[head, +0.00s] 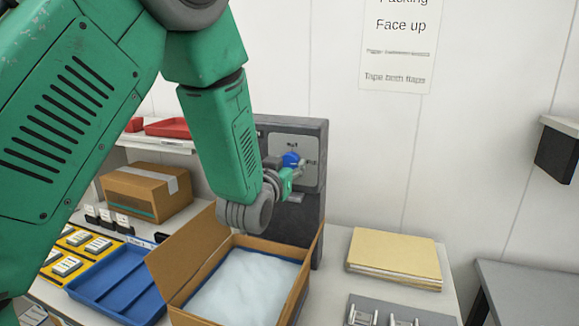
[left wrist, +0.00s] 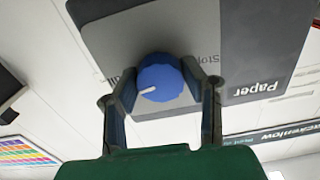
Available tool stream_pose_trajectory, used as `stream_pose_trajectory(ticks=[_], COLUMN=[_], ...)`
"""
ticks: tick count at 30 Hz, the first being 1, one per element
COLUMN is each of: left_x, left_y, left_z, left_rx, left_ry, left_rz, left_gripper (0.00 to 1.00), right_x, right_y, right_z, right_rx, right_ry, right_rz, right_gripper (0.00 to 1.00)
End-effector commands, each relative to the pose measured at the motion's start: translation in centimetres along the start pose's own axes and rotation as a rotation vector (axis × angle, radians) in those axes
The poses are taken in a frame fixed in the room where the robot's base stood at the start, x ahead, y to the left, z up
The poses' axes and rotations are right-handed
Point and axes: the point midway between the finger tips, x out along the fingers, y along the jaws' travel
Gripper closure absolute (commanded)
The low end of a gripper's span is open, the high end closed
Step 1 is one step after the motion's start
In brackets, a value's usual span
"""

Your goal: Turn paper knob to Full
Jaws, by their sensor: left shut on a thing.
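The blue paper knob (head: 291,159) sits on the light face plate of a dark grey machine (head: 292,125) against the back wall. In the left wrist view the knob (left wrist: 163,75) has a white mark pointing left and slightly down, toward a partly hidden label ending in "ll". A "Stop" label shows on its other side, and "Paper" is printed upside down on the machine (left wrist: 245,45). My left gripper (head: 290,172) is at the knob, and its two fingers (left wrist: 164,84) are shut on the knob's sides. My right gripper is not in view.
An open carton (head: 310,262) with white filling stands below the machine. Yellow folders (head: 394,257) lie to its right, a blue tray (head: 116,284) to its left. A closed carton (head: 146,191) stands behind the tray. Metal parts (head: 372,314) lie at the front right.

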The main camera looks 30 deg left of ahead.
Motion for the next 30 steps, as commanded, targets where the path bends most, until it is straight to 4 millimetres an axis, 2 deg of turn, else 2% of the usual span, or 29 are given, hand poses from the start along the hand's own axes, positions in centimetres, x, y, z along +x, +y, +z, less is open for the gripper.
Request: stream_pose_trajectory(ticks=[10,26,27,28,29,30], left_x=[-0.05,-0.01,-0.01,-0.01,-0.01,-0.01], left_y=[0.09,0.11,0.11,0.12,0.11,0.10], left_z=[0.25,0.19,0.18,0.18,0.18,0.15], left_rx=[0.143,0.168,0.168,0.168,0.168,0.167], left_ry=[-0.005,-0.004,-0.004,-0.004,-0.004,-0.003], left_rz=[0.003,0.003,0.004,0.004,0.004,0.003], left_gripper=[0.91,0.91,0.59,0.48,0.42,0.42], right_x=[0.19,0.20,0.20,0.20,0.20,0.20], right_y=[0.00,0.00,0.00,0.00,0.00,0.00], right_z=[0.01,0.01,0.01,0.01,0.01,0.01], right_rx=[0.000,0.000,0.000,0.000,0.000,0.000], right_ry=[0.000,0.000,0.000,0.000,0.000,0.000], right_rz=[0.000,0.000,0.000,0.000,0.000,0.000], right_gripper=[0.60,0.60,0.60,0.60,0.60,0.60])
